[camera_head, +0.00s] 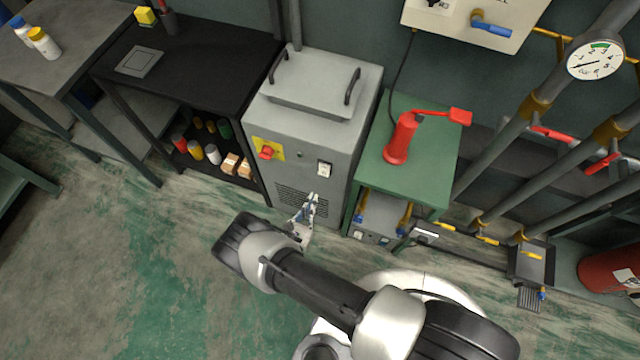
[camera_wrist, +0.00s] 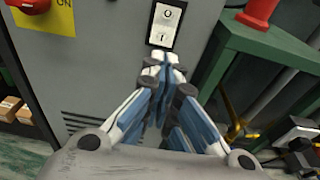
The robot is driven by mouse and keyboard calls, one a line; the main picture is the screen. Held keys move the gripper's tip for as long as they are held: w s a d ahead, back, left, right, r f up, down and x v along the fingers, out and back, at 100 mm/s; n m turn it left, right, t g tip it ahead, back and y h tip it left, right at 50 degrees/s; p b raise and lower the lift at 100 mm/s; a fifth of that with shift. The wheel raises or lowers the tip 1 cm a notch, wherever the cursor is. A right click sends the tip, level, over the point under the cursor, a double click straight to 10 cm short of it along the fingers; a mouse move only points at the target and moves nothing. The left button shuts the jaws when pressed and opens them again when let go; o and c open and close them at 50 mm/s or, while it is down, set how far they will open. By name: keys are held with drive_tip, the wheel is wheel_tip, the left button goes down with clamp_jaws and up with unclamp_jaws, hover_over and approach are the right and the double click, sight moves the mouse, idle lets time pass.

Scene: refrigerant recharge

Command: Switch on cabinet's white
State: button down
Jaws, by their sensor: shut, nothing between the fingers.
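The grey cabinet (camera_head: 300,130) stands at the middle back, with two dark handles on its lid. Its white rocker switch (camera_head: 324,169) is on the front face, right of the red knob. In the wrist view the white switch (camera_wrist: 165,24) shows a "0" mark above and an "I" mark below. My gripper (camera_head: 311,198) is shut and empty, in front of the cabinet and just below the switch. In the wrist view my gripper's tips (camera_wrist: 160,62) are close under the switch's lower edge. I cannot tell whether they touch the cabinet.
A red knob on a yellow plate (camera_head: 267,150) sits left of the switch. A green table (camera_head: 433,160) with a red hand tool (camera_head: 402,138) stands close on the right. A black shelf unit (camera_head: 195,60) is on the left. The floor in front is clear.

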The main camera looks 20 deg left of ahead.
sight(324, 170)
drive_tip(key=w+f+b, duration=0.1)
drive_tip(key=w, duration=0.6)
drive_tip(key=shift+w+d, duration=0.3)
drive_tip(key=shift+w, duration=0.05)
drive_tip(key=shift+b, duration=0.3)
